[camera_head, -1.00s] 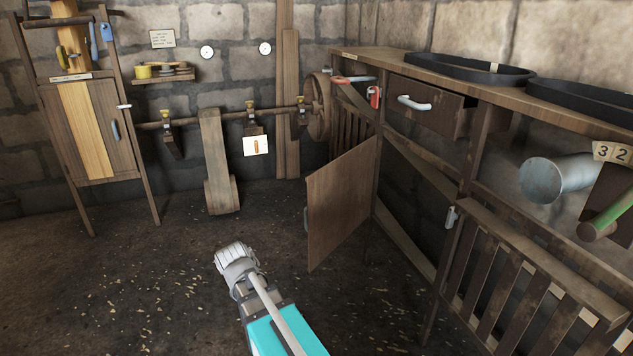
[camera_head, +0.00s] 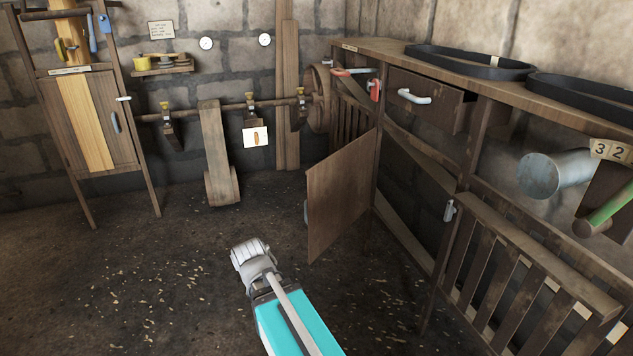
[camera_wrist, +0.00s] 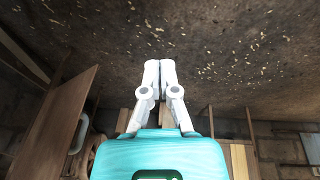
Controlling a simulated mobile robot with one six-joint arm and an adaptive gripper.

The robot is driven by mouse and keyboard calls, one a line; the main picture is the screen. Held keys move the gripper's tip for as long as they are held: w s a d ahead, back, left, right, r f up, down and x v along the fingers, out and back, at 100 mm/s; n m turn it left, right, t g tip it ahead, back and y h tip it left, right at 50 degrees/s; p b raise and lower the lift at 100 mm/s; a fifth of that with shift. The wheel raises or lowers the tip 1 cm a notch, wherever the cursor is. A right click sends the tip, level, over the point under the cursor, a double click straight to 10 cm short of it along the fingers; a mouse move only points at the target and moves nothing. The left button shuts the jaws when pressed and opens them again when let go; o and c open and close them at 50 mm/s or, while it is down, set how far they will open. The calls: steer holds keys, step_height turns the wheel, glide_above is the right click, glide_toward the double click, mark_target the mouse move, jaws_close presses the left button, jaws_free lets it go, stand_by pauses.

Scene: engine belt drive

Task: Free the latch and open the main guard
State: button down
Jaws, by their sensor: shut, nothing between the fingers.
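A plain wooden panel (camera_head: 337,198), which looks like the guard door, stands swung out from the bench frame, with a grey handle (camera_head: 306,211) on its free edge. In the wrist view the panel (camera_wrist: 52,135) is at the left, with its handle (camera_wrist: 78,136). A small metal latch-like piece (camera_head: 449,211) sits on the frame post right of the opening. My gripper (camera_head: 246,250) is over the floor, left of and apart from the panel. In the wrist view its fingers (camera_wrist: 159,65) are together and empty.
The bench top (camera_head: 385,50) carries black belts (camera_head: 470,63). A slatted panel (camera_head: 520,265) is at the right, below a metal cylinder (camera_head: 553,175) and green handle (camera_head: 612,208). A drawer (camera_head: 430,98) and red-handled piece (camera_head: 374,90) are behind. The floor at left is open.

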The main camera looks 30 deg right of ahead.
steer(key=w+d+r+t+h, duration=0.1)
steer(key=w+d+r+t, duration=0.5)
steer(key=d, duration=0.5)
steer(key=w+d+r+m+t+h+b, duration=0.1)
steer(key=w+d+r+t+h, duration=0.1)
steer(key=d+r+t, duration=0.6)
steer(key=w+d+r+t+h, duration=0.15)
steer(key=w+d+r, duration=0.35)
steer(key=d, duration=0.8)
steer(key=n+y, duration=0.6)
steer(key=y, duration=0.5)
glide_toward(316, 180)
steer(key=s+d+r, duration=0.1)
steer(key=s+d, duration=0.1)
steer(key=s, duration=0.1)
steer(key=shift+s+a+f+n+g+y+b, duration=0.15)
steer(key=shift+s+f+n+g+y+b, duration=0.15)
steer(key=shift+s+g+y+b, duration=0.1)
steer(key=shift+w, duration=0.15)
steer(key=x, duration=1.4)
steer(key=shift+h, duration=0.25)
